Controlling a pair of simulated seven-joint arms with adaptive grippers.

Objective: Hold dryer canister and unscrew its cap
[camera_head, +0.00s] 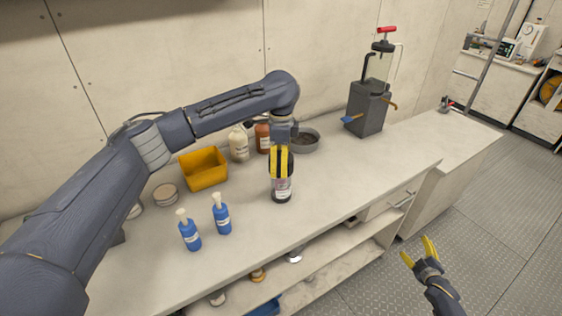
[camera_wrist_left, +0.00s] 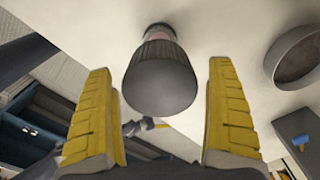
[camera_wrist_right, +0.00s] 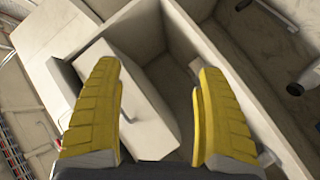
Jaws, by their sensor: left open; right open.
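The dryer canister (camera_head: 282,190) stands upright on the white counter, a clear body with a label and a dark base. Its ribbed dark grey cap (camera_wrist_left: 160,80) shows large in the left wrist view, between the fingers and apart from both. My left gripper (camera_head: 281,170) points down over the canister, open, its yellow fingers hiding most of the cap in the head view. My right gripper (camera_head: 420,250) is open and empty, off the counter's front edge above the floor. In the right wrist view, its fingers (camera_wrist_right: 160,110) have nothing between them.
Two blue bottles (camera_head: 221,214) (camera_head: 189,231) stand left of the canister. A yellow bin (camera_head: 204,169), a cream bottle (camera_head: 238,144), a brown bottle (camera_head: 263,137) and a grey bowl (camera_head: 303,140) are behind. A grey pump unit (camera_head: 368,107) stands further right. Counter right of the canister is clear.

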